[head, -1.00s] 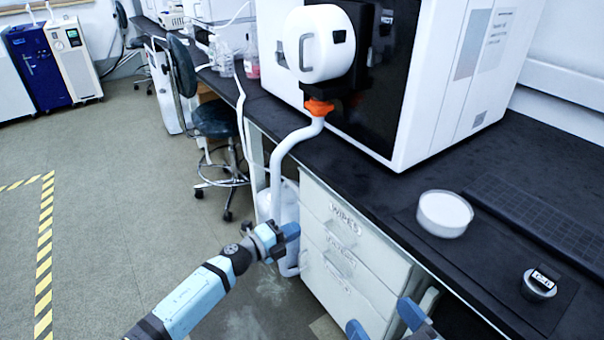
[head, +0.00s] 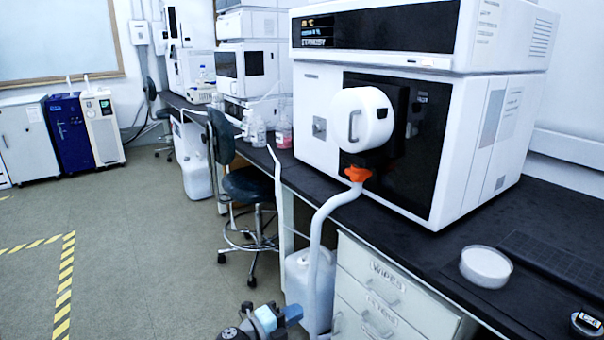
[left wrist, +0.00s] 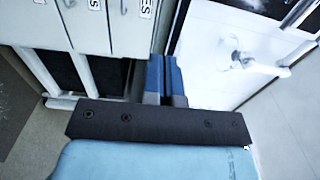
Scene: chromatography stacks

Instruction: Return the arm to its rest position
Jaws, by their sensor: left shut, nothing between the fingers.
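My left gripper (head: 291,314) is at the bottom edge of the head view, in front of the white drawer cabinet (head: 360,262) and left of it in the picture. Its blue fingers are shut with nothing between them. The fingers also show side by side in the left wrist view (left wrist: 164,76). Most of my left arm is below the head view.
The black bench (head: 400,238) carries a large white instrument (head: 475,150) and a round white dish (head: 486,266). A stool (head: 250,190) stands behind. Floor at left is clear.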

